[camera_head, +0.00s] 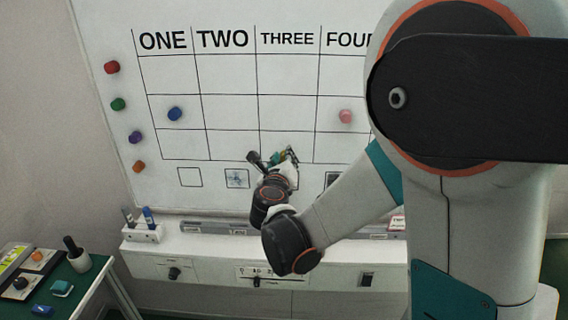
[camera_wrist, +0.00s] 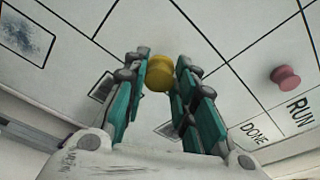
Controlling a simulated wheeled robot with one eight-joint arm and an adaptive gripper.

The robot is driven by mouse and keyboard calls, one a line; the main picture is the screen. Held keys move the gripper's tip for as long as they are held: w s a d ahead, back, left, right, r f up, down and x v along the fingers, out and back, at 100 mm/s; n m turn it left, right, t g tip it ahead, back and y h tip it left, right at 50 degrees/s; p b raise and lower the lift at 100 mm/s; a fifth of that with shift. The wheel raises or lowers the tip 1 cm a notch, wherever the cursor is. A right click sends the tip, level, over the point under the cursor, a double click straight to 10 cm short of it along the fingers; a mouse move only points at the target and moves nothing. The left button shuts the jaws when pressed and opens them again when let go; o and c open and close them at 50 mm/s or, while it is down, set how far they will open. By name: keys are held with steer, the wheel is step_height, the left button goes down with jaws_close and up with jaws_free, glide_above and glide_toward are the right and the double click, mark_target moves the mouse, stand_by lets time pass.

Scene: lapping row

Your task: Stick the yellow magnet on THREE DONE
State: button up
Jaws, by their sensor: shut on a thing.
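My gripper (camera_head: 287,156) is in front of the whiteboard, low in the THREE column (camera_head: 287,39). In the wrist view my gripper (camera_wrist: 158,85) is shut on the yellow magnet (camera_wrist: 159,74), a short round knob held between the fingertips. The magnet does not show in the head view. I cannot tell whether it touches the board. The DONE label (camera_wrist: 255,132) and the RUN label (camera_wrist: 300,112) show at the right in the wrist view; my arm hides that side of the board in the head view.
A pink magnet (camera_head: 346,116) is in the FOUR column, also in the wrist view (camera_wrist: 285,77). A blue magnet (camera_head: 175,114) is under ONE. Several magnets line the board's left edge, including a red one (camera_head: 112,67). A ledge (camera_head: 190,247) with pens runs below.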

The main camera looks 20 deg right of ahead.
steer(key=shift+r+x, duration=0.15)
steer(key=shift+x, duration=0.9)
steer(key=shift+r+x, duration=0.15)
steer(key=shift+x, duration=0.9)
steer(key=shift+w+a, duration=0.1)
steer(key=o, duration=1.1)
